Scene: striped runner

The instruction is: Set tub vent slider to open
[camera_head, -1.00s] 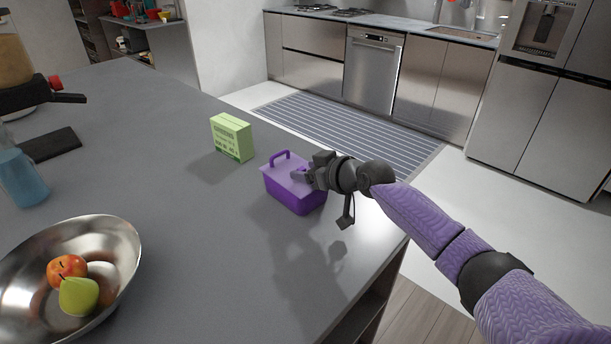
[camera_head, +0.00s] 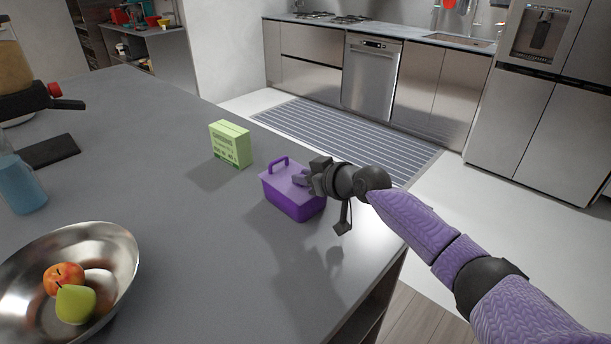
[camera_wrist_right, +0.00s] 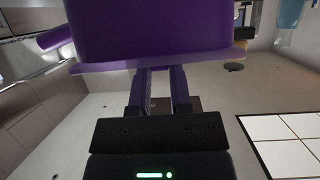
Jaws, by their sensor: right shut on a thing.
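A purple tub (camera_head: 296,208) with a flat lid and a raised loop handle (camera_head: 279,165) stands upright near the counter's right edge. In the right wrist view the tub (camera_wrist_right: 150,30) fills the top, with its lid rim (camera_wrist_right: 165,62) crossing in front of my fingers. My right gripper (camera_head: 304,181) reaches over the lid from the right and is shut on a small part at the lid. That part is probably the vent slider, but the fingers and rim hide it, so its position cannot be told. It also shows in the wrist view (camera_wrist_right: 158,85). My left gripper is out of view.
A green box (camera_head: 230,146) stands left of and behind the tub. A steel bowl (camera_head: 110,250) with two fruits is at the front left. The grey counter (camera_head: 190,215) is clear between bowl and tub. A striped runner (camera_head: 340,135) lies on the floor beyond.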

